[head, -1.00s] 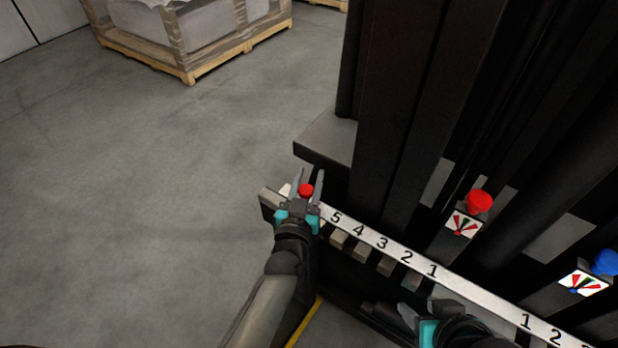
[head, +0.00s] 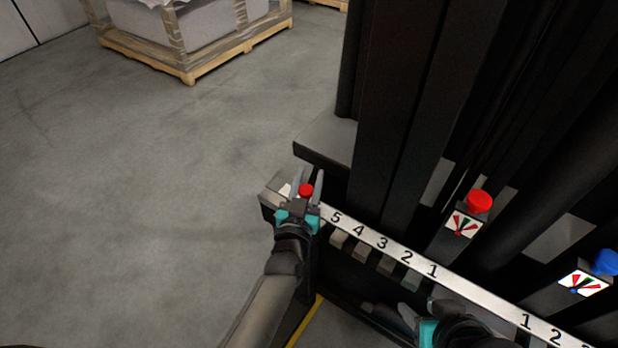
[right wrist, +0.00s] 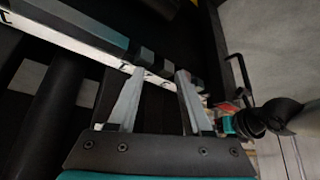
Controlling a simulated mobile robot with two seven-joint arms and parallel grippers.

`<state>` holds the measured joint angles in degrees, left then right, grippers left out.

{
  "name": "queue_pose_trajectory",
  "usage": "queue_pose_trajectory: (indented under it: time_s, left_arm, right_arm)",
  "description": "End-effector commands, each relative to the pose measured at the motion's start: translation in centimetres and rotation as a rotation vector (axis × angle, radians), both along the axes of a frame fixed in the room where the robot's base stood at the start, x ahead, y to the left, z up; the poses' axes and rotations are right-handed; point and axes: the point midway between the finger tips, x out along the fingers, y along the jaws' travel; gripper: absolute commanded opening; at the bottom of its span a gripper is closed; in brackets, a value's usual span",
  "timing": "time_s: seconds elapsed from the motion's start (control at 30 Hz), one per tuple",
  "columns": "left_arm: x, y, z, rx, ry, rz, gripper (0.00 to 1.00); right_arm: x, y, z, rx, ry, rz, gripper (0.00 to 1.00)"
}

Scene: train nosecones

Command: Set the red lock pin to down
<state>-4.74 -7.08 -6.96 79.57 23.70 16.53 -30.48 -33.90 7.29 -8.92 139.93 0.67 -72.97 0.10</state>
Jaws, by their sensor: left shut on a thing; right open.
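A small red knob (head: 306,190), which looks like the lock pin, stands at the left end of the white numbered rail. My left gripper (head: 306,182) has its two fingers on either side of it and is shut on it. How far the pin sits in the rail is hidden by the gripper. My right gripper (head: 410,316) is low in the head view, in front of the rail. In the right wrist view its fingers (right wrist: 158,85) are apart and empty, close to the rail.
The numbered rail (head: 395,252) runs diagonally before a black frame. A larger red knob (head: 480,201) and a blue knob (head: 606,262) stand above marked plates on the right. A wrapped load on a wooden pallet (head: 190,75) stands far back left. The grey floor at left is clear.

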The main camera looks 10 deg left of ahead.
Motion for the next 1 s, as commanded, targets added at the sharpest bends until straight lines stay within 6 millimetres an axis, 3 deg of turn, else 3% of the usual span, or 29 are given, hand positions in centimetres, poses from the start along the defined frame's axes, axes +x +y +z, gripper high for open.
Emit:
queue_pose_trajectory:
  time_s: [0.17, 0.63, 1.0]
  left_arm:
    - [0.0, 0.0, -0.4, 0.001, 0.002, 0.001, 0.0]
    - [-0.1, 0.0, -3.2, 0.001, 0.004, -0.001, 0.0]
    - [-0.1, 0.0, -3.7, 0.001, 0.009, -0.002, 0.0]
  right_arm:
    - [0.2, 0.2, -0.2, 0.006, -0.013, 0.002, 0.5]
    - [2.8, 3.8, -0.6, 0.125, -0.265, 0.049, 0.5]
    - [3.2, 4.4, -0.2, 0.151, -0.318, 0.054, 0.5]
